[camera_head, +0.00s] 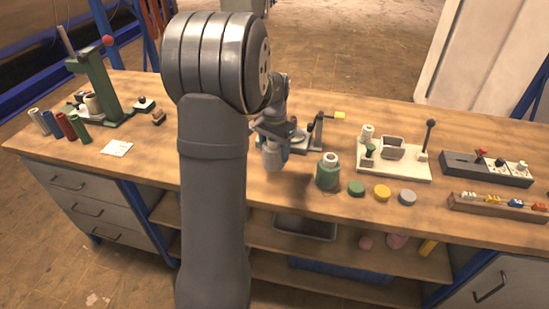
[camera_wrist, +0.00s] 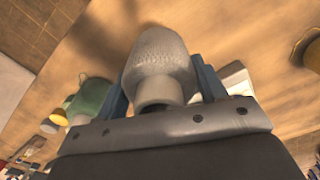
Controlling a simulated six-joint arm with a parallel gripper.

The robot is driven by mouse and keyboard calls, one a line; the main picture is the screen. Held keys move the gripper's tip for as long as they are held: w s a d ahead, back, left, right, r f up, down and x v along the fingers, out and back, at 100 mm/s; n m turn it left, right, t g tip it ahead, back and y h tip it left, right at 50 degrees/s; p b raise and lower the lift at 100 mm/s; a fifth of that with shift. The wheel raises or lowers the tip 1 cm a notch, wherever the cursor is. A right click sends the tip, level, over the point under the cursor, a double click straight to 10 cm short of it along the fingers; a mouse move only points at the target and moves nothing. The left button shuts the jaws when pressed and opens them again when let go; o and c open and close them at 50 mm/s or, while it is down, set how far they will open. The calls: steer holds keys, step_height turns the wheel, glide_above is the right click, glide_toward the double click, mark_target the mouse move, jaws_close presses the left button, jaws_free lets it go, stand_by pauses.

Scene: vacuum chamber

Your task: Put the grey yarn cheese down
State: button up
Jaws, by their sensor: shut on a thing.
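The grey yarn cheese (camera_head: 272,160) is held in my gripper (camera_head: 270,140), over the middle of the bench near its front half. In the wrist view the grey yarn cheese (camera_wrist: 160,50) sits between the two blue-grey fingers of my gripper (camera_wrist: 163,82), with its pale tube end toward the camera. The fingers are shut on it from both sides. The head view does not clearly show whether its underside touches the wood. A green yarn cheese (camera_head: 328,174) with a white tube stands just to its right; it also shows in the wrist view (camera_wrist: 88,100).
Green (camera_head: 356,188), yellow (camera_head: 381,193) and grey (camera_head: 407,197) discs lie right of the green cheese. Behind them is a white fixture (camera_head: 400,171) with a lever. A green machine (camera_head: 101,90) and coloured tubes (camera_head: 66,127) stand left. My arm hides part of the bench.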

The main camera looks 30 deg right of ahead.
steer(key=shift+f, duration=2)
steer(key=shift+f, duration=0.1)
steer(key=o, duration=1)
steer(key=shift+o, duration=0.2)
step_height(320, 180, up, 12)
